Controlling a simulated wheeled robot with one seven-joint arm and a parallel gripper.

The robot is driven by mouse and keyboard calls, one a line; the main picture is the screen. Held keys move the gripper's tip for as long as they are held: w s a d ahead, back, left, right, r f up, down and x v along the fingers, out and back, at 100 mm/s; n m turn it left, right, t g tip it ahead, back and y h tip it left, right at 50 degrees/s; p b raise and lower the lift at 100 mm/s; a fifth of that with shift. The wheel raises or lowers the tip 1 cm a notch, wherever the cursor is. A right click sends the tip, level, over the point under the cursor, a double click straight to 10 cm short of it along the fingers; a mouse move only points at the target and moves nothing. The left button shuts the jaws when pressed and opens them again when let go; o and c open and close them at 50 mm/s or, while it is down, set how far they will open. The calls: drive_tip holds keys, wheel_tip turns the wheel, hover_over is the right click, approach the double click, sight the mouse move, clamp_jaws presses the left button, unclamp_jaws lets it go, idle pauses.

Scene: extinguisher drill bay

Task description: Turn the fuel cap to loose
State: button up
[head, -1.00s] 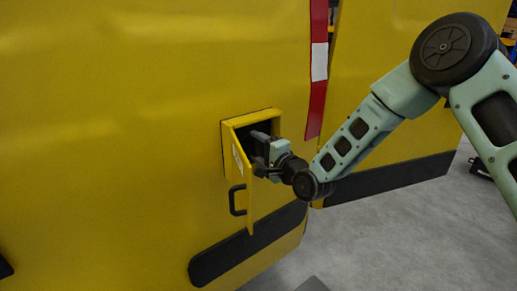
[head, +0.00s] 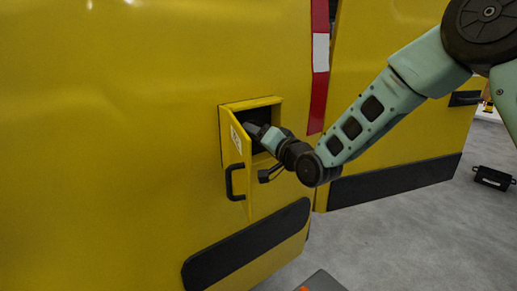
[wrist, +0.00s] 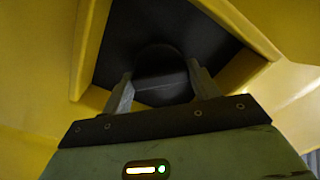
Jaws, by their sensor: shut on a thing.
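The fuel cap (wrist: 160,65) is a dark round cap with a raised grip bar, set inside a dark recess in the yellow body. My gripper (wrist: 162,85) has its two fingers on either side of the cap's grip bar and is shut on it. In the head view my gripper (head: 256,131) reaches into the open compartment, and the cap is hidden there. The compartment's yellow door (head: 236,165) stands open to the left, with a white label and a black handle (head: 236,182).
The yellow vehicle panel (head: 110,130) fills the left and middle. The recess frame (wrist: 92,45) surrounds my fingers closely. A black bumper strip (head: 250,242) runs below the compartment. Grey floor (head: 410,235) is open at the lower right, with a small black box (head: 493,178) on it.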

drive_tip(key=shift+f+n+b, duration=0.1)
drive_tip(key=shift+n+b, duration=4.7)
drive_tip(key=shift+b, duration=0.05)
drive_tip(key=o, duration=1)
drive_tip(key=b+v, duration=0.1)
drive_tip(key=v, duration=1.6)
drive_tip(key=shift+s+d, duration=0.15)
drive_tip(key=shift+d, duration=0.05)
drive_tip(key=shift+s, duration=0.1)
